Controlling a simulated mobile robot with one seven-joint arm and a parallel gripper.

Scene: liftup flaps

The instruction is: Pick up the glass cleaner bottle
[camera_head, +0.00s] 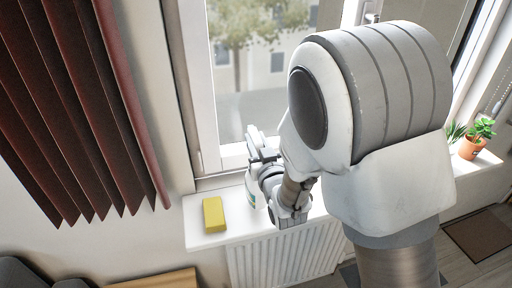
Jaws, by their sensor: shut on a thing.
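The glass cleaner bottle (251,190) is at the white windowsill, just right of a yellow sponge-like block. A pale part of its body with a hint of green shows left of my gripper (262,163). My gripper is shut on the bottle near its upper part. My wrist and arm hide much of the bottle and the sill to its right. I cannot tell whether the bottle's base touches the sill.
The yellow block (214,214) lies on the windowsill (200,240). A radiator (285,257) is below. A dark red curtain (85,100) hangs at left, and the window (240,100) is behind. Potted plants (471,147) stand at the right.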

